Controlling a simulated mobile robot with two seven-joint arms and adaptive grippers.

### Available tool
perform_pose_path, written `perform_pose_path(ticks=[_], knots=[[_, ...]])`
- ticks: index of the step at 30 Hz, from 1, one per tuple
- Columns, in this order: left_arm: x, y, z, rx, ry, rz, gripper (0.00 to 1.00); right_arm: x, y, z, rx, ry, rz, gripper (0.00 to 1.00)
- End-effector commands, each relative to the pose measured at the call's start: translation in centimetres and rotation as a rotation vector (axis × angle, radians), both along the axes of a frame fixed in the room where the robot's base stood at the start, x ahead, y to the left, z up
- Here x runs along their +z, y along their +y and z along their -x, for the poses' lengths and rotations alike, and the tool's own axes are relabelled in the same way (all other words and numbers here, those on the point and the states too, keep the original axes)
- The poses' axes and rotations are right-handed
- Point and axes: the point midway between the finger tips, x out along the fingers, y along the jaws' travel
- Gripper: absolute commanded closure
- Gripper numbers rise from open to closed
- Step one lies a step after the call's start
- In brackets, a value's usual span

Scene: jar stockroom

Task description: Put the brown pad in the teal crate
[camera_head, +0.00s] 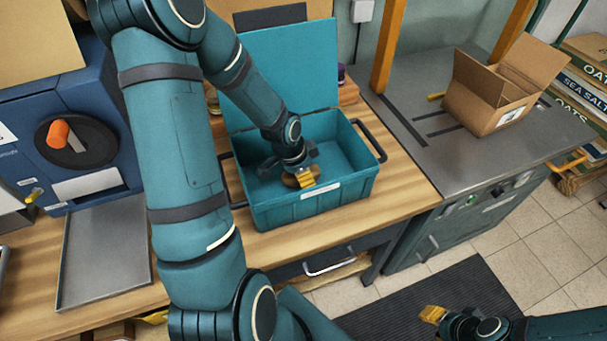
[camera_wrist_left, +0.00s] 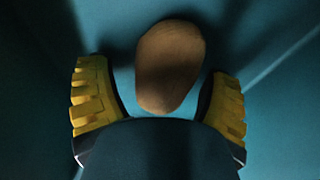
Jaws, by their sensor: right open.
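The teal crate (camera_head: 310,212) stands on the wooden bench with its lid raised at the back. The brown pad (camera_wrist_left: 170,66) is a rounded, flat piece inside the crate, seen against its teal inside. It also shows in the head view (camera_head: 290,181), partly hidden by my left gripper. My left gripper (camera_head: 300,177) reaches down into the crate. In the left wrist view its yellow fingertips (camera_wrist_left: 160,105) are spread, with a gap on each side of the pad. My right gripper (camera_head: 433,314) is open and empty, low over the dark floor mat.
A blue machine with an orange knob (camera_head: 58,134) and a grey tray (camera_head: 104,245) are at left. An open cardboard box (camera_head: 485,103) sits on the grey counter (camera_head: 420,100) at right. Stacked cartons stand at the far right. The counter's front part is clear.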

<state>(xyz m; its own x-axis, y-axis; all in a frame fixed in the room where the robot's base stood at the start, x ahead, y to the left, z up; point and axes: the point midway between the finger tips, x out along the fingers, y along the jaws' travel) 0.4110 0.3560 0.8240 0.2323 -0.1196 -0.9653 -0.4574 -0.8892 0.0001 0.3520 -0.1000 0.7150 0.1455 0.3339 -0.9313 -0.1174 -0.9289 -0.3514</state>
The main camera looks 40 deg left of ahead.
Motion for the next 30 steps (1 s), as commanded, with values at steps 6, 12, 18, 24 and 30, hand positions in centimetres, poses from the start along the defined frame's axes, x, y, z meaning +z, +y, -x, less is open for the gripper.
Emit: perform_pose_path(ticks=[6, 12, 18, 24, 30], knots=[[0.0, 0.0, 0.0, 0.000, 0.000, 0.000, 0.08, 0.0, 0.0, 0.0, 0.000, 0.000, 0.000, 0.65], [0.5, 0.0, 0.0, 0.000, 0.000, 0.000, 0.08, 0.4, 0.0, 0.0, 0.000, 0.001, 0.000, 0.65], [3.6, 0.5, 0.7, 0.004, -0.002, -0.002, 0.08, 1.6, 0.0, 0.2, 0.001, 0.006, -0.001, 0.65], [7.7, 1.0, 1.7, 0.004, -0.001, -0.003, 0.08, 3.2, 0.1, 0.5, 0.003, 0.013, -0.003, 0.65], [10.7, 1.3, 2.4, 0.002, -0.001, -0.002, 0.08, 4.2, 0.1, 0.7, 0.004, 0.018, -0.004, 0.65]])
